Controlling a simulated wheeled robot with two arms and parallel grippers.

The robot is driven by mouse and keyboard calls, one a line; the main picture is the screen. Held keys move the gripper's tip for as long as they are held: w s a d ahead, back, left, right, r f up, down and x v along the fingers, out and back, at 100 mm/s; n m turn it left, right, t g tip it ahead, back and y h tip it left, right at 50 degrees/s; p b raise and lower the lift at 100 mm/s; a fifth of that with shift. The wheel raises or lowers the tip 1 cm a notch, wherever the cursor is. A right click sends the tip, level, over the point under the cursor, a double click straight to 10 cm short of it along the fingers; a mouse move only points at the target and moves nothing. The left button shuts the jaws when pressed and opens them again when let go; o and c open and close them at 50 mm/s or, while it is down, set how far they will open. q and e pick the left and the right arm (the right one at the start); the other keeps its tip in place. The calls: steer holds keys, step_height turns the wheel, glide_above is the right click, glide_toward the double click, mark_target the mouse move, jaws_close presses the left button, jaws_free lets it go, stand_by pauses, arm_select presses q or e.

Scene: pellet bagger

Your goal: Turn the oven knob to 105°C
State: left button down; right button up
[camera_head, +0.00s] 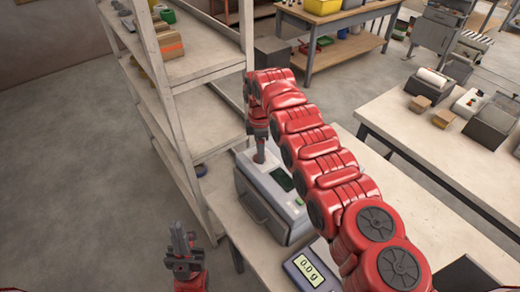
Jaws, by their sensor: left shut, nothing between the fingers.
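The oven, a light grey box (262,214) with a dark handle on its front and a dark display (283,179) on top, stands on the bench. I cannot make out its knob or any temperature reading; the knob may be hidden by my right gripper. My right gripper (260,158) points down at the far end of the oven's top, with its fingertips at or just above the surface. I cannot tell whether its fingers are open or holding something. My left gripper (181,236) is shut and empty, pointing up, left of the oven and apart from it.
A scale (308,273) reading 0.0 g stands on the bench at the front. A shelf rack (196,68) rises behind and left of the oven. A second table (410,135) with boxes and a roll stands right. The floor at left is clear.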

jaws_close()
steer(key=shift+f+m+b, duration=0.15)
steer(key=shift+m+b, duration=0.15)
steer(key=shift+b, duration=0.35)
steer(key=m+b, duration=0.5)
steer(key=b, duration=0.2)
steer(key=shift+s+f, duration=0.1)
steer(key=m+b, duration=0.1)
steer(key=m, duration=0.2)
steer(key=shift+b, duration=0.4)
steer(key=m, duration=0.2)
steer(key=m+b, duration=0.1)
steer(key=shift+a+r+m, duration=0.1)
steer(key=shift+r+m, duration=0.15)
steer(key=shift+m, duration=0.15)
steer(key=m, duration=0.3)
steer(key=shift+m, duration=0.3)
steer(key=m, duration=0.3)
steer(key=shift+a+r+m, duration=0.1)
steer(key=shift+m, duration=2.4)
